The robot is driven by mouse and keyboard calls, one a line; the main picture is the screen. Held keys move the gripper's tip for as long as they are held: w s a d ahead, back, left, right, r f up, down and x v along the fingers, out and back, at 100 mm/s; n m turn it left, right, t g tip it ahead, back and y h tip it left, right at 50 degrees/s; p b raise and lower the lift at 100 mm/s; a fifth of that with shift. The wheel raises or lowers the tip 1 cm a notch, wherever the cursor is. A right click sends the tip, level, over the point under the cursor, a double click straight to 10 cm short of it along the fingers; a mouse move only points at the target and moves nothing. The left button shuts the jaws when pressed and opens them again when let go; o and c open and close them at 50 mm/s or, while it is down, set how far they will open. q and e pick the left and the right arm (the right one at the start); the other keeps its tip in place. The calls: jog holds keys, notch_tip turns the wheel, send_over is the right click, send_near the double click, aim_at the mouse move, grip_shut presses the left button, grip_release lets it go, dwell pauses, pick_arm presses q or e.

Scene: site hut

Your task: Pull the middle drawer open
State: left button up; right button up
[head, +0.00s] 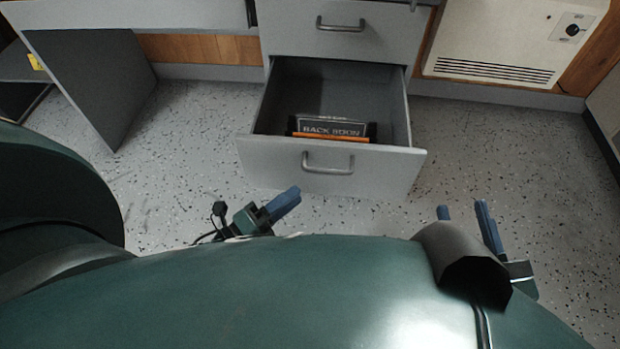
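A grey drawer (260,157) with a bar handle (328,163) on its front stands well out of the grey cabinet, under a closed drawer (295,28). Whether other drawers lie above or below is not visible. My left gripper (291,192) is in front of the open drawer, below and left of its handle, apart from it. Its blue fingers overlap in the view, so I cannot tell whether it is open. My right gripper (462,207) is open and empty, right of the drawer front, with its blue fingers apart. My body hides part of it.
A dark "BACK SOON" sign (333,129) with an orange strip lies inside the drawer. A grey desk panel (85,80) stands at left, and a cream heater (510,38) is on the wall at right. Speckled floor (500,150) is clear on both sides of the drawer.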

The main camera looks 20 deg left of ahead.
pick_arm(q)
jog(key=shift+v, duration=1.4)
